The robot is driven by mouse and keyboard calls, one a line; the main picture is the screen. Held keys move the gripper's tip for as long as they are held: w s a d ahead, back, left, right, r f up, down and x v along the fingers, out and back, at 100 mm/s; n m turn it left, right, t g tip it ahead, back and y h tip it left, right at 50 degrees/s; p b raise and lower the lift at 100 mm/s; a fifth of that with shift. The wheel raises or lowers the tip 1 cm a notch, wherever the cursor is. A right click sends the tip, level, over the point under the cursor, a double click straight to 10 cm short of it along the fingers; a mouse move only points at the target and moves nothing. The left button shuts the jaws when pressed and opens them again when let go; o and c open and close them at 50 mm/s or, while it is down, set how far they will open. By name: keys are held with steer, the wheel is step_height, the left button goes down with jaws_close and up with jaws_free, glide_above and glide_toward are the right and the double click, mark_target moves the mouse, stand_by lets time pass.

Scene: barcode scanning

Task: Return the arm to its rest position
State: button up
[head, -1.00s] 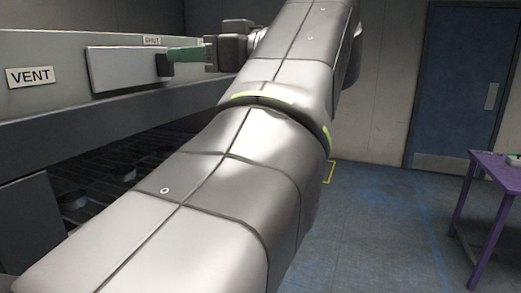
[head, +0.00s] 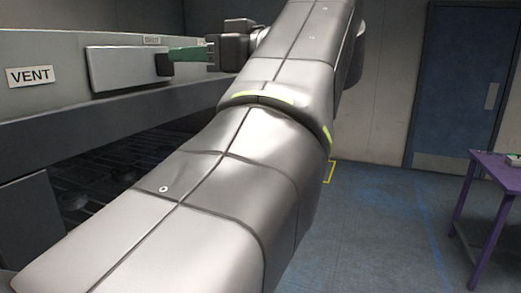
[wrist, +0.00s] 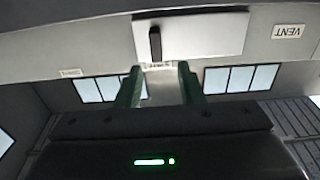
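My gripper (head: 190,54) has green fingers and is in front of a pale sliding plate (head: 125,70) with a dark handle (head: 163,65). In the wrist view, the two fingers of my gripper (wrist: 159,72) stand apart with nothing between them. The handle (wrist: 155,43) shows just beyond the fingertips, on the pale plate (wrist: 205,35). The fingers look clear of it, with a small gap. My grey arm fills the middle of the head view and hides much behind it.
A VENT label (head: 30,76) is on the grey panel at left, above a dark rack opening (head: 110,170). A purple table (head: 490,170) stands at right, with a blue door (head: 465,85) behind. The blue floor (head: 380,230) between is clear.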

steer(key=shift+v, duration=4.4)
steer(key=w+p+x, duration=0.1)
steer(key=p+x, duration=0.1)
steer(key=x, duration=1.1)
steer(key=shift+w, duration=0.45)
steer(key=shift+d+f, duration=0.1)
